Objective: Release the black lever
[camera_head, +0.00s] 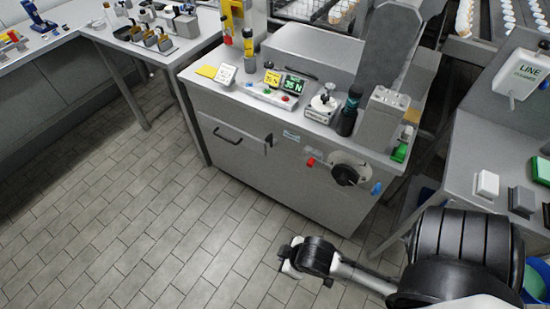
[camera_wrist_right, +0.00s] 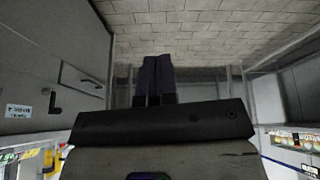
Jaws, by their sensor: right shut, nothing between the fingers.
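A small black lever (camera_head: 269,140) is on the front of the grey machine cabinet (camera_head: 305,185), right of a black bar handle (camera_head: 228,137). In the right wrist view the lever (camera_wrist_right: 54,103) is an L-shaped black piece on the panel at left, beside a small white label (camera_wrist_right: 18,111). My right gripper (camera_head: 286,260) is in front of the cabinet, over the floor, apart from the lever. In the right wrist view its dark fingers (camera_wrist_right: 154,80) are together with nothing between them. My left gripper is not in view.
A large black rotary knob (camera_head: 346,174), a red part (camera_head: 311,162) and a blue part (camera_head: 376,188) are lower right on the cabinet front. Displays and bottles stand on its top. A side table (camera_head: 500,160) is at right. The tiled floor (camera_head: 150,220) at left is clear.

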